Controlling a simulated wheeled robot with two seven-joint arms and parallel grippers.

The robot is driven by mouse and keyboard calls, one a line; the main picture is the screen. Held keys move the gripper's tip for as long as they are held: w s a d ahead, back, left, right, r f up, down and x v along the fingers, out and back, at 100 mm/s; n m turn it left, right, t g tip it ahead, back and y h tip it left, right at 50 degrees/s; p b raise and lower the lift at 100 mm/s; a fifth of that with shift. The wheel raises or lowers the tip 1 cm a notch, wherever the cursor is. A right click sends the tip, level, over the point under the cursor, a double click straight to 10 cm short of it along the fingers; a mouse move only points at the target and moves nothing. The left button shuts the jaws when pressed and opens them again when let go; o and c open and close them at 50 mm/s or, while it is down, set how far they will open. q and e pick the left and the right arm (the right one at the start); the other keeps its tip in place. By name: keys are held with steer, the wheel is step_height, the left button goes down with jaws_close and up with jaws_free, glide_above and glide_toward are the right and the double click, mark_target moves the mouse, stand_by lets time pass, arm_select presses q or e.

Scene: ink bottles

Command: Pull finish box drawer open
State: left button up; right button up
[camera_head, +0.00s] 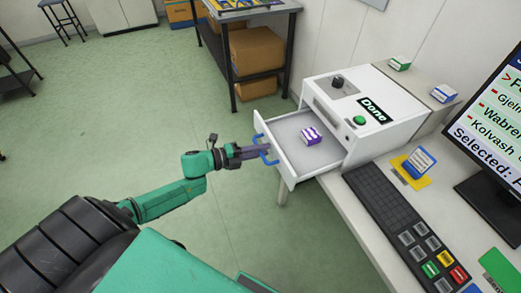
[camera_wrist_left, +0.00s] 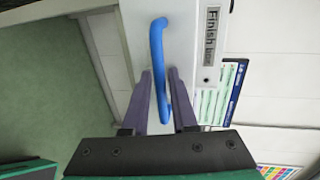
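The white finish box (camera_head: 335,112) stands on the table, with a knob, a green button and a "Done" label on top. Its drawer (camera_head: 290,152) is pulled out toward the left, and a purple-and-white carton (camera_head: 311,136) lies inside. The blue drawer handle (camera_head: 262,147) is on the drawer front. My left gripper (camera_head: 266,149) is at this handle. In the left wrist view the blue handle (camera_wrist_left: 157,50) runs between the two purple fingers of the left gripper (camera_wrist_left: 160,75), which appear closed on it. My right gripper is not in view.
A keyboard (camera_head: 385,209), a button pad (camera_head: 430,255) and a monitor (camera_head: 495,130) occupy the table at right. A blue-and-white carton (camera_head: 420,160) stands on a yellow card. A shelf table (camera_head: 290,50) with cardboard boxes stands behind.

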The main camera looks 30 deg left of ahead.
arm_select(q)
steer(key=v, duration=1.4)
steer(key=shift+s+a+p, duration=0.15)
steer(key=shift+s+p, duration=0.1)
steer(key=shift+p, duration=0.15)
steer(key=s+a+f+n+y, duration=0.2)
steer(key=a+f+n+y, duration=0.6)
steer(key=f, duration=0.5)
steer(key=s+a+f+n+g+y, duration=0.1)
steer(key=s+f+n, duration=0.3)
steer(key=f, duration=0.3)
steer(key=s+a+f+n+g+y, duration=0.1)
steer(key=s+f+n+g, duration=0.1)
steer(key=s+f+n, duration=0.3)
steer(key=s+d+f+n+g, duration=0.6)
steer(key=s+d+f+g, duration=0.2)
steer(key=s+d+f, duration=0.8)
steer(key=shift+f+n, duration=0.3)
steer(key=shift+f, duration=0.05)
